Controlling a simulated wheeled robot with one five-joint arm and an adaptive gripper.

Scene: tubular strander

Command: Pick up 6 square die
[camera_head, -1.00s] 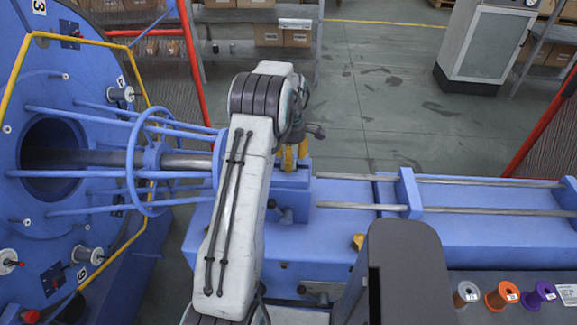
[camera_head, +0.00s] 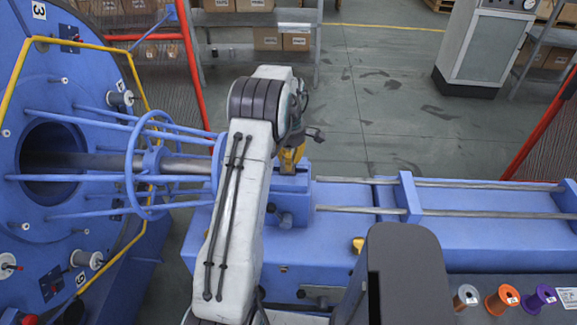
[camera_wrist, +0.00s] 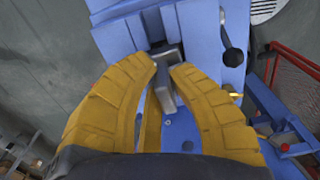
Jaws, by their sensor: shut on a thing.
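My gripper (camera_wrist: 166,74) has yellow fingers, and in the wrist view they are closed around a small grey metal block (camera_wrist: 166,98), which I take to be the square die. No number on it can be read. The die is at the slot of the blue holder (camera_wrist: 118,42) on the machine; I cannot tell whether it is still seated or lifted clear. In the head view my gripper (camera_head: 290,158) is just over the blue holder (camera_head: 290,182), partly behind my arm, and the die is hidden there.
The blue drum (camera_head: 90,95) with its cage stands at the left. Metal rails (camera_head: 490,213) run along the blue bed to the right. Coloured spools (camera_head: 502,300) sit at the lower right. A grey cabinet (camera_head: 485,50) and red fence posts stand behind.

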